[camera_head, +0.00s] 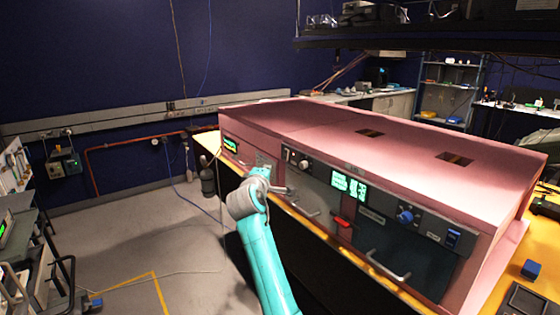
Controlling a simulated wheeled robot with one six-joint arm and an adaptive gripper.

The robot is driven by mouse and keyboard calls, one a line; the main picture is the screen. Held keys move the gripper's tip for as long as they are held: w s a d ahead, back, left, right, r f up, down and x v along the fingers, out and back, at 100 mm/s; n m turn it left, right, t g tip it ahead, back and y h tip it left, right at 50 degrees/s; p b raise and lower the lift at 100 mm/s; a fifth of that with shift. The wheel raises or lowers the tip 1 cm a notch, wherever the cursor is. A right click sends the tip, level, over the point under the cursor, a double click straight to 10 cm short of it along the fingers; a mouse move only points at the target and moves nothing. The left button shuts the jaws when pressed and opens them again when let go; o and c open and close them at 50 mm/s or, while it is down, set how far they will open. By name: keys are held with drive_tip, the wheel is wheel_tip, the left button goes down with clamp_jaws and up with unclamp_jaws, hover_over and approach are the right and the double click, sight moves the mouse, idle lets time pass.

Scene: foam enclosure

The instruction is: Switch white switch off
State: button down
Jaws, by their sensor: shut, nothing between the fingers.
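The pink foam enclosure (420,150) has a dark front panel with controls. A small pale control (287,154), possibly the white switch, shows at the upper left of the panel, beside a round light knob (303,164). It is too small to tell its position. My teal and grey arm reaches up in front of the left part of the panel. My gripper (282,189) is shut and empty, small in view, below and left of the pale control. I cannot tell whether it touches the panel. My arm hides part of the left front.
A red switch (342,221), a blue knob (406,214), a blue switch (453,238) and green displays (349,186) are on the panel. A metal handle (388,268) sticks out below. A blue block (533,269) lies at right. The floor (150,235) at left has open room.

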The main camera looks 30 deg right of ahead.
approach(283, 157)
drive_tip(key=w, duration=0.4)
drive_tip(key=shift+w+d+f, duration=0.1)
drive_tip(key=shift+d+f, duration=0.1)
drive_tip(key=shift+d, duration=0.85)
drive_tip(key=shift+w+d+f, duration=0.15)
drive_tip(key=shift+d, duration=0.9)
drive_tip(key=shift+d+t, duration=0.2)
drive_tip(key=shift+t, duration=0.1)
drive_tip(key=shift+f, duration=0.1)
